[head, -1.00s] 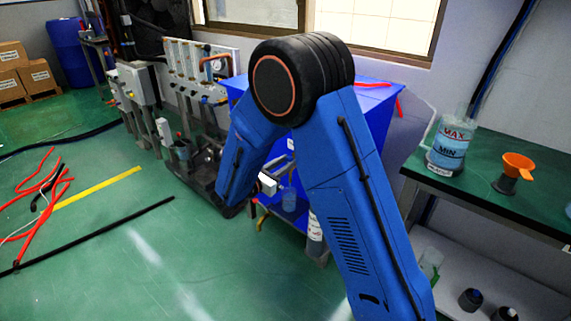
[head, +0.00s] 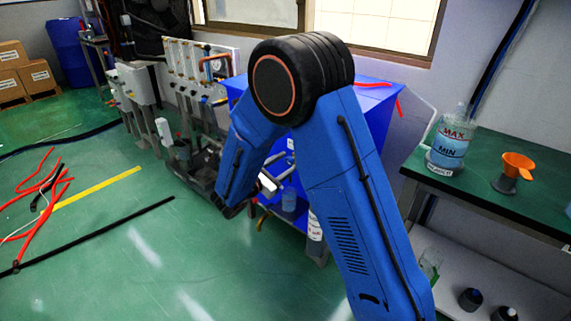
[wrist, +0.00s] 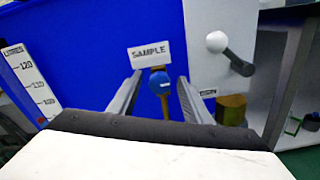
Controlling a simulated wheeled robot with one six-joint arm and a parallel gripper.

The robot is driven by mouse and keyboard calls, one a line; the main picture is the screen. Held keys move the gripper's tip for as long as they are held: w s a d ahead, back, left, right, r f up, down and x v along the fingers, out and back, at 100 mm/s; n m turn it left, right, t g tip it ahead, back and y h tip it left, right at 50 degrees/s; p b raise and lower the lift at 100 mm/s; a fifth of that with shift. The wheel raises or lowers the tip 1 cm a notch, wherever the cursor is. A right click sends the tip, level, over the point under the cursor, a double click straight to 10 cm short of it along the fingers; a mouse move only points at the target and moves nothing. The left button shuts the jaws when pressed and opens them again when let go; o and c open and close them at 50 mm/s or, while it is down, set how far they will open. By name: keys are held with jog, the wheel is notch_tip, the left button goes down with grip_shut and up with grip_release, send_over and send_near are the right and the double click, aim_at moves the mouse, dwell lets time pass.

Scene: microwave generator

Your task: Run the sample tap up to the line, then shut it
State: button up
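In the wrist view a blue tap handle (wrist: 159,83) on a brass-coloured stem sits below a white SAMPLE label (wrist: 150,53) on a blue panel. My gripper (wrist: 161,82) is open, with its two dark fingers apart on either side of the handle; I cannot tell whether either touches it. The tap's spout is hidden. My arm hides much of the cabinet front.
In the wrist view a white-knobbed lever (wrist: 216,42) and a LITRES scale (wrist: 27,77) flank the tap. On the right bench stand a MAX/MIN jug (head: 449,150) of blue liquid and an orange funnel (head: 518,162). Red hoses (head: 40,195) lie on the floor.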

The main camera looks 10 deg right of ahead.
jog(key=v, duration=1.7)
jog(key=shift+a, duration=0.15)
jog(key=shift+s, duration=0.1)
jog(key=s+d+r+m+g+y, duration=0.25)
jog(key=s+d+m+g, duration=0.35)
jog(key=d, duration=0.5)
jog(key=s+d+r+m+g+y, duration=0.2)
jog(key=s+d+r+m+g, duration=0.15)
jog(key=s+d, duration=0.6)
jog(key=s+d+r+m+t+y, duration=0.1)
jog(key=s+m+t+y, duration=0.1)
jog(key=s+m+y, duration=0.3)
jog(key=s+d+r+m+t+y, duration=0.1)
jog(key=s+m+y, duration=0.4)
jog(key=s, duration=0.5)
jog(key=shift+d+r+m+t, duration=0.35)
jog(key=shift+d+r+m, duration=0.15)
jog(key=shift+d+m, duration=0.4)
